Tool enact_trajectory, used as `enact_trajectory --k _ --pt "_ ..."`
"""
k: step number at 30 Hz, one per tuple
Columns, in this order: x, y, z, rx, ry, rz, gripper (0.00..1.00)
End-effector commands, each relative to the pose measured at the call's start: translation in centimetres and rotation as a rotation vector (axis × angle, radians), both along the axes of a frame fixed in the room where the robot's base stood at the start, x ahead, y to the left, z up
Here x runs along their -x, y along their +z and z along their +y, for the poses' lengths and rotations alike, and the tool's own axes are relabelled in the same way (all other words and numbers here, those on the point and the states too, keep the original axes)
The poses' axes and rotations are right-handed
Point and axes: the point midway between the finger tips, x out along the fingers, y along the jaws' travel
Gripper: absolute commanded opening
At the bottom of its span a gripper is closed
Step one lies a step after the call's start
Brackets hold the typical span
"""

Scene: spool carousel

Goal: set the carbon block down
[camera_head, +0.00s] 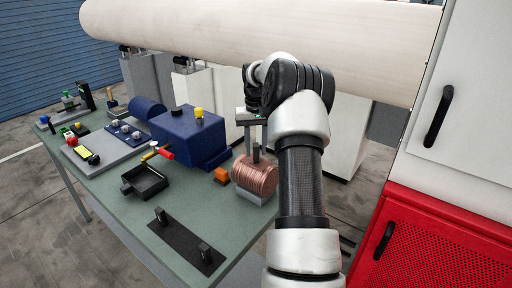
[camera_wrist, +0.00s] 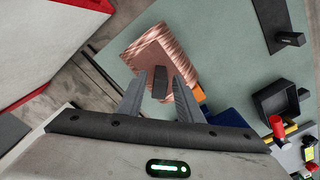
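A small dark carbon block (camera_head: 256,153) stands at the top of a copper-wound cylinder (camera_head: 255,178) on the green bench. In the wrist view the block (camera_wrist: 160,83) shows between my two fingertips, against the copper cylinder (camera_wrist: 165,50). My gripper (camera_wrist: 160,80) is open, one finger on each side of the block, with a narrow gap visible on both sides. In the head view my gripper (camera_head: 254,128) points down just above the cylinder, partly hidden by my arm. The block's lower end cannot be seen clearly.
A black strip (camera_head: 180,236) with two upright dark blocks lies at the bench's near edge. A red cabinet (camera_head: 430,245) stands right.

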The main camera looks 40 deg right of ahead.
Motion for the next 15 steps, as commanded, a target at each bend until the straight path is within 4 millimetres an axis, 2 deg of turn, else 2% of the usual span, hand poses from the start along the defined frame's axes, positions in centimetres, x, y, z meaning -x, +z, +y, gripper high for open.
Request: enact_trajectory --k 9,13,15 --pt "0.0 0.2 0.0 0.0 0.0 -0.001 0.34" --pt "-0.1 1.4 0.0 0.002 0.0 -0.001 0.34" --pt "-0.1 2.6 0.0 0.002 0.0 -0.004 0.34"
